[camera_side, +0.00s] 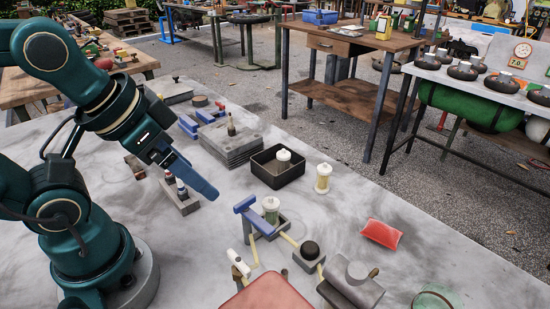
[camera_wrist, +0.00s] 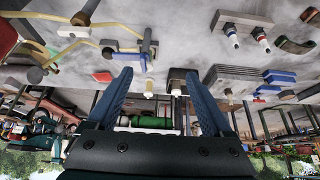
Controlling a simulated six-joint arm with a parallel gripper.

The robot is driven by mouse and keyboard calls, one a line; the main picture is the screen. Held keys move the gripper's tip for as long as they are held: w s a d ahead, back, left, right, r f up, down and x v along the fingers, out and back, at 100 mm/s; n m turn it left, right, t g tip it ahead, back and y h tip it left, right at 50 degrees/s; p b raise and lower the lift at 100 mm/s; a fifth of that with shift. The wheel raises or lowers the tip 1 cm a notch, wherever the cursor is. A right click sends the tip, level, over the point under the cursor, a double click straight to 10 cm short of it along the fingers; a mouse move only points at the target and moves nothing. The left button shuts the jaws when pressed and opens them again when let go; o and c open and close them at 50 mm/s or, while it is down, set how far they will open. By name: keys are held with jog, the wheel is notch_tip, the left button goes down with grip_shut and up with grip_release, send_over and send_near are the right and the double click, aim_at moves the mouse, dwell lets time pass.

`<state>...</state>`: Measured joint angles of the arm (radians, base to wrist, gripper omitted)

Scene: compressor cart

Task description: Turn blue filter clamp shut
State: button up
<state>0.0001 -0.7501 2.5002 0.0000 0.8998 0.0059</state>
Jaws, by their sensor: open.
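In the wrist view, the blue clamp (camera_wrist: 108,45) appears at the upper left. My gripper (camera_side: 212,192) is above the bench, left of the clamp and apart from it. In the wrist view, my gripper (camera_wrist: 157,73) has its two blue fingers wide apart with nothing held between them. One finger largely hides the other in the side view.
A black tray (camera_side: 262,179) holds a white-topped cylinder, and another pale filter (camera_side: 323,178) stands to its right. Yellow tubing (camera_side: 288,239) runs toward a grey block. A red pouch (camera_side: 382,233) lies at the right.

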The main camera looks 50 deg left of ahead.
jog(key=m, duration=0.2)
jog(key=m+g, duration=0.5)
jog(key=m, duration=1)
send_over(245, 201)
jog(key=shift+s+a+r, duration=0.15)
jog(key=shift+a+r, duration=0.05)
jog(key=shift+r, duration=0.05)
jog(key=shift+d+f+g, duration=0.2)
jog(key=shift+f+g, duration=0.1)
jog(key=shift+f, duration=3)
jog(key=shift+c, duration=0.3)
grip_shut()
